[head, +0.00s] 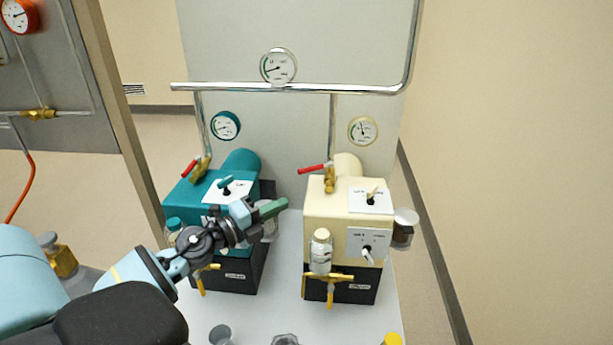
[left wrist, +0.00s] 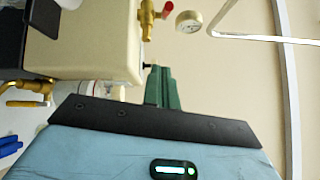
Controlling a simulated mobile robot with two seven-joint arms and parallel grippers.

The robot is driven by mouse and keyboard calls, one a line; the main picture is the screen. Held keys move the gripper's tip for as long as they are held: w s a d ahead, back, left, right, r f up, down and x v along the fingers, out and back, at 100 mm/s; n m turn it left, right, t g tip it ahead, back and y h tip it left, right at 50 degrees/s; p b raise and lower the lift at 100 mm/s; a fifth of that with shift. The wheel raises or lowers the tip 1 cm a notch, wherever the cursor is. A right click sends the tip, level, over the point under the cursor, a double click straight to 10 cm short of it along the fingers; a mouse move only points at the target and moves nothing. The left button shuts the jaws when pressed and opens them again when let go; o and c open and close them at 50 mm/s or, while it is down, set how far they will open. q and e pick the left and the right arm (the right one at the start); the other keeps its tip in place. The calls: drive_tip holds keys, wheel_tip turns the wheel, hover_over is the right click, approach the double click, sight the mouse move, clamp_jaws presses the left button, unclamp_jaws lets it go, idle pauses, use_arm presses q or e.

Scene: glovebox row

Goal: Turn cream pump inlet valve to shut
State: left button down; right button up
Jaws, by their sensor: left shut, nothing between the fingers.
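The cream pump (head: 325,210) stands on the white bench, right of the teal pump (head: 240,245). A brass valve with a red handle (head: 313,169) is at its top back; the handle points left. A brass valve with a yellow handle (head: 328,278) is low on its front. I cannot tell from labels which is the inlet. My left gripper (head: 275,208) is shut and empty, in front of the teal pump and left of the cream one. In the left wrist view, the turned picture shows the gripper's green fingers (left wrist: 161,88) beside the cream pump (left wrist: 85,45) and its red-handled valve (left wrist: 148,15).
The teal pump has its own red-handled valve (head: 195,168). A glass jar (head: 320,250) is on the cream pump's front, and a dark-filled jar (head: 403,228) on its right. A chrome pipe (head: 350,88) crosses behind. Small containers (head: 221,335) stand at the bench front.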

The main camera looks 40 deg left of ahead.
sight(316, 168)
use_arm(q)
drive_tip(key=p+x, duration=0.1)
drive_tip(key=x, duration=0.8)
drive_tip(key=shift+w+d, duration=0.1)
drive_tip(key=shift+w, duration=0.2)
drive_tip(key=shift+w+a+b, duration=0.65)
drive_tip(key=shift+w+a, duration=0.25)
drive_tip(key=shift+a, duration=0.25)
drive_tip(key=shift+w+a+r, duration=0.25)
drive_tip(key=shift+a+r, duration=0.1)
drive_tip(key=shift+a, duration=0.15)
